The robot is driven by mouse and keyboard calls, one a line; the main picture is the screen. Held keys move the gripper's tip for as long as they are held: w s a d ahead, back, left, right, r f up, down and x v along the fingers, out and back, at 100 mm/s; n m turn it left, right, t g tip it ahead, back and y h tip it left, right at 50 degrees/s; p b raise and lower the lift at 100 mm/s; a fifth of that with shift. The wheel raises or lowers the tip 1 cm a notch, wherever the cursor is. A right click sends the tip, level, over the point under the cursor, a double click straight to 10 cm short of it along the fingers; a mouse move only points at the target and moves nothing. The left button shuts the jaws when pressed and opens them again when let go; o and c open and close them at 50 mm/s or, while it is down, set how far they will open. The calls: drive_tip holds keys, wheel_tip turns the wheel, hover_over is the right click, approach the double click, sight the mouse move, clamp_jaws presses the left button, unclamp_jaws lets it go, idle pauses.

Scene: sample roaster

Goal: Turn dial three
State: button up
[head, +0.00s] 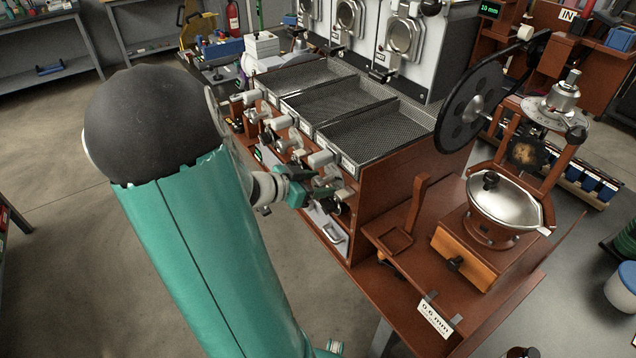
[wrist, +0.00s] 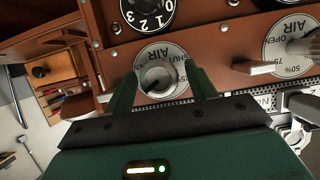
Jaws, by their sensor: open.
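My gripper (head: 322,186) is at the front panel of the brown roaster bench, below the rightmost mesh tray. In the wrist view its two green fingers (wrist: 162,82) are apart, with a round silver dial (wrist: 180,70) between them. This dial has a dark centre knob and partly readable lettering around its rim, including AIR. I cannot tell whether the fingers touch it. A black dial (wrist: 146,14) with white numbers, 0 to 3 visible, sits just above, cut off by the frame. No label reading three shows. In the head view the gripper partly hides the controls.
Another AIR dial (wrist: 290,50) with a pale handle stands right of the fingers. A wooden lever or peg (wrist: 255,68) sticks out nearby. Mesh trays (head: 372,138) lie above the panel. A brown grinder stand (head: 485,235) with a silver bowl stands to the right.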

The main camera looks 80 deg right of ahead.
drive_tip(key=shift+s+d, duration=0.1)
drive_tip(key=shift+d, duration=0.05)
drive_tip(key=shift+c, duration=0.5)
drive_tip(key=c, duration=0.9)
drive_tip(key=shift+o, duration=0.2)
